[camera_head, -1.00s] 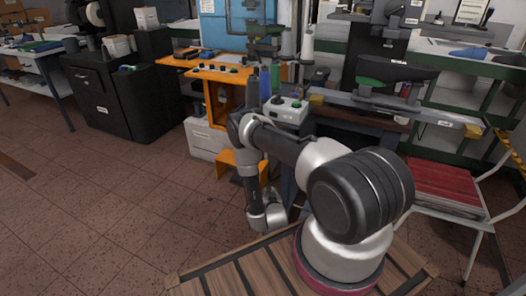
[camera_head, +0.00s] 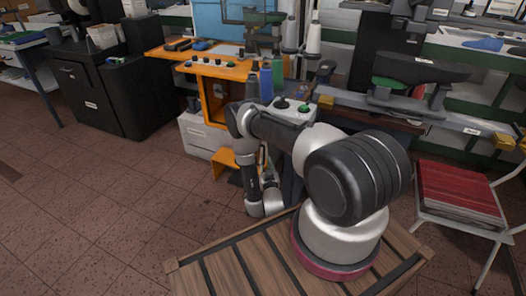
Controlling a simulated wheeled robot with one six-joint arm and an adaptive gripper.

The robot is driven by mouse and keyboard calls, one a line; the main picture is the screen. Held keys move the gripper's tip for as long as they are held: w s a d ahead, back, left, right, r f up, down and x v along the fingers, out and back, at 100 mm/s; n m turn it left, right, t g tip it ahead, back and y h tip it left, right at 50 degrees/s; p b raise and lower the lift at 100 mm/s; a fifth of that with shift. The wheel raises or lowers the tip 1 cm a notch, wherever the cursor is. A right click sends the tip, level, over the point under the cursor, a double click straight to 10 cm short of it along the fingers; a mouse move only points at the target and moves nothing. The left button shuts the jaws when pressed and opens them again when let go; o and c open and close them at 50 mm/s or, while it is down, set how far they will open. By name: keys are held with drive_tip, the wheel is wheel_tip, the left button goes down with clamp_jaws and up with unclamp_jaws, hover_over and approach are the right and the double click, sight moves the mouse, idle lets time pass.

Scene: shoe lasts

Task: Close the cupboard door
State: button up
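An orange cabinet (camera_head: 213,121) stands under the orange worktop, left of my arm. Its front shows a dark opening framed in orange. I cannot clearly make out a cupboard door on it; my arm covers the area to its right. My arm reaches up from its base to an elbow just right of the cabinet, then hangs down to the wrist in front of it.
A white drawer box (camera_head: 203,137) and an orange step (camera_head: 226,163) stand on the floor by the cabinet. A black cabinet (camera_head: 108,98) stands at left. The tiled floor (camera_head: 110,190) at front left is clear.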

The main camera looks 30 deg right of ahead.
sight(264, 155)
drive_tip(key=x, duration=0.7)
clamp_jaws()
